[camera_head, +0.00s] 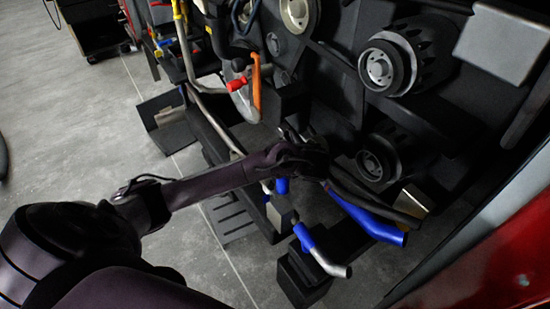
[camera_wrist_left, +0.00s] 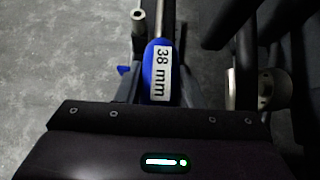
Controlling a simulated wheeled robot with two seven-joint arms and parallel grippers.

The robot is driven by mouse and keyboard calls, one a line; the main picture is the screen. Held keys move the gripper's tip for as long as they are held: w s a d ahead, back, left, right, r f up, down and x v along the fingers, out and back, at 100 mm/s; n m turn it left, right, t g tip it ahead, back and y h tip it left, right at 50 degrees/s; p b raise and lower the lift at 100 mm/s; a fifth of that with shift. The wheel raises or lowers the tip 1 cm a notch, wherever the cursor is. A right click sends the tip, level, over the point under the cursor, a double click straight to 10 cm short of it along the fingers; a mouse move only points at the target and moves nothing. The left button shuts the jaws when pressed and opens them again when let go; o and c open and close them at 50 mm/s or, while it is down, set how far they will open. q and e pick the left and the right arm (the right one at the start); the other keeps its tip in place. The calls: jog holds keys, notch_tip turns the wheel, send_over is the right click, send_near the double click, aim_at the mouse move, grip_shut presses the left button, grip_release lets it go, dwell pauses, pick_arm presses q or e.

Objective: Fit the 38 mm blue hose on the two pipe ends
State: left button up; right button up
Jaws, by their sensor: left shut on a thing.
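In the left wrist view a blue hose (camera_wrist_left: 148,70) with a white "38 mm" label lies between the fingers of my left gripper (camera_wrist_left: 160,85). A bare metal pipe (camera_wrist_left: 165,22) meets the hose's far end; I cannot tell whether it is inside. In the head view my left gripper (camera_head: 308,158) is at the lower engine, dark against dark parts. A short blue piece (camera_head: 282,186) shows just below it. Another blue piece (camera_head: 304,237) sits on a bent metal pipe end (camera_head: 330,265). My right gripper is in neither view.
A longer blue hose end (camera_head: 375,222) sticks out to the right beside black hoses (camera_head: 385,203). Black pulleys (camera_head: 380,68) and a second pulley (camera_head: 372,165) stand close by. A red panel (camera_head: 480,265) borders the right.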

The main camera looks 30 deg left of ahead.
pick_arm(q)
jog(key=shift+f, duration=0.55)
jog(key=o, duration=1.5)
jog(key=shift+f, duration=0.1)
jog(key=shift+p+v, duration=0.7)
jog(key=shift+v, duration=0.2)
jog(key=p+v, duration=0.5)
jog(key=v, duration=0.1)
